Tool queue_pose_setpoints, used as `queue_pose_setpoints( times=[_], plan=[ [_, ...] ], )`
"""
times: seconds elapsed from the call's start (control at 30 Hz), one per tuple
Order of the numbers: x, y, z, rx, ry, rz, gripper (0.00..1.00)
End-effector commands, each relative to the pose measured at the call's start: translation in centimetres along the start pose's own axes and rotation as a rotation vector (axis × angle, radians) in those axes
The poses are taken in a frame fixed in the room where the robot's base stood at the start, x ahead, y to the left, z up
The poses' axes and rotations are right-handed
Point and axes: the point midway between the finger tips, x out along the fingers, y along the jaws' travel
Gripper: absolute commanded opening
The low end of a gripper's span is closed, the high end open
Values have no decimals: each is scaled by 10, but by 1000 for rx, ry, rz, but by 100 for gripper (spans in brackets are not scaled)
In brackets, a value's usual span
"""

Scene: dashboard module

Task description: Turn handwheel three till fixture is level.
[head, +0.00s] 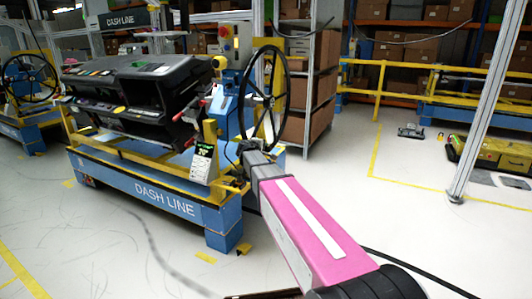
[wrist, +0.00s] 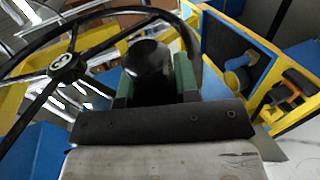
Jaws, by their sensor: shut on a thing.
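The near black spoked handwheel (head: 273,97) stands upright at the right end of the blue DASH LINE stand (head: 125,183). No number on it is readable. My gripper (head: 243,148) is at its lower left edge. In the wrist view, the green finger pads of my gripper (wrist: 153,80) are shut on the wheel's black knob (wrist: 148,57); the hub (wrist: 61,64) and rim are left of it. The fixture (head: 100,137) is a yellow frame carrying a dark dashboard (head: 130,88), which looks tilted down to the right. A small display (head: 203,156) shows green digits too small to read surely.
Another handwheel (head: 28,82) stands on a second station at the far left. A shelf with boxes (head: 308,75) is behind the near wheel. A grey post (head: 485,105) and yellow railing (head: 380,85) stand at right.

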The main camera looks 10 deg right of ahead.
Motion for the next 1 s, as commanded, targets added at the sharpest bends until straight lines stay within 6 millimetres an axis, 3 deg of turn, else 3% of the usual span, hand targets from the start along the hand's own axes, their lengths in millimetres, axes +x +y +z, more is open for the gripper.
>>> queue_pose_setpoints(
  times=[0.1, 0.5, 0.77, 1.0],
  plan=[
    [-24, 15, 0, 3, 4, -84, 0],
    [-77, 70, -1, 2, 4, -378, 0],
    [-98, 103, -1, 0, 3, -531, 0],
    [-109, 122, -1, -1, 2, -536, 0]
  ],
)
